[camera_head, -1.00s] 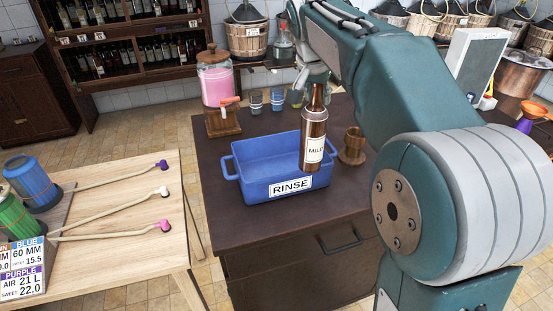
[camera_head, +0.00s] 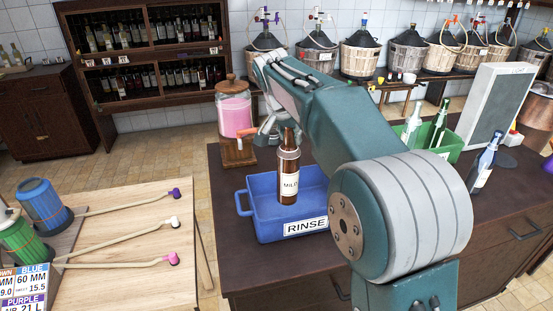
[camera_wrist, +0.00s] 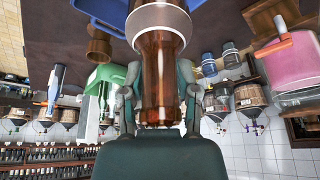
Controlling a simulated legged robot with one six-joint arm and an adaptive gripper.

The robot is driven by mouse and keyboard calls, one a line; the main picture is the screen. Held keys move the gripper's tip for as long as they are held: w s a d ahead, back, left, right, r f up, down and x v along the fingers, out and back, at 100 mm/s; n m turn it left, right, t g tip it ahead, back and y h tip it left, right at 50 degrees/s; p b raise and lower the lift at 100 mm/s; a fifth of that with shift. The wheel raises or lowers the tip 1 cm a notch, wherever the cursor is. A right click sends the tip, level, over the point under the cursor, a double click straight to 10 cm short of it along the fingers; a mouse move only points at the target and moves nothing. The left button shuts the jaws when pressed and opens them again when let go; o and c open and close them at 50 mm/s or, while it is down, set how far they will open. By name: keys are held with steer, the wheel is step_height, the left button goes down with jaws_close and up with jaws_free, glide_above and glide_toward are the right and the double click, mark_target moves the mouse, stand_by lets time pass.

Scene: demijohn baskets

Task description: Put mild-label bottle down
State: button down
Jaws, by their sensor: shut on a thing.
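The brown mild-label bottle (camera_head: 289,178) is upright in the head view, in front of or over the blue RINSE tub (camera_head: 262,227); I cannot tell whether its base touches the tub. My gripper (camera_head: 288,132) is shut on the bottle's neck from above and behind; the arm partly hides it. In the wrist view the amber bottle neck (camera_wrist: 158,75) lies between my two fingers (camera_wrist: 159,103), with the pale label at the top edge. A blue tub edge (camera_wrist: 98,14) shows beside it.
A pink-filled jar (camera_head: 234,115) on a wooden stand is behind the tub. A green crate (camera_head: 452,147) with bottles and a blue bottle (camera_head: 482,165) stand to the right. A pale wooden table (camera_head: 120,240) with hoses is at the left.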

steer(key=w+a+f, duration=0.1)
steer(key=a+f, duration=0.2)
steer(key=f, duration=0.4)
steer(key=shift+w+a+f, duration=0.25)
steer(key=shift+w+f, duration=0.05)
steer(key=shift+w, duration=0.05)
steer(key=shift+c, duration=1.8)
jaws_free()
steer(key=shift+f, duration=0.1)
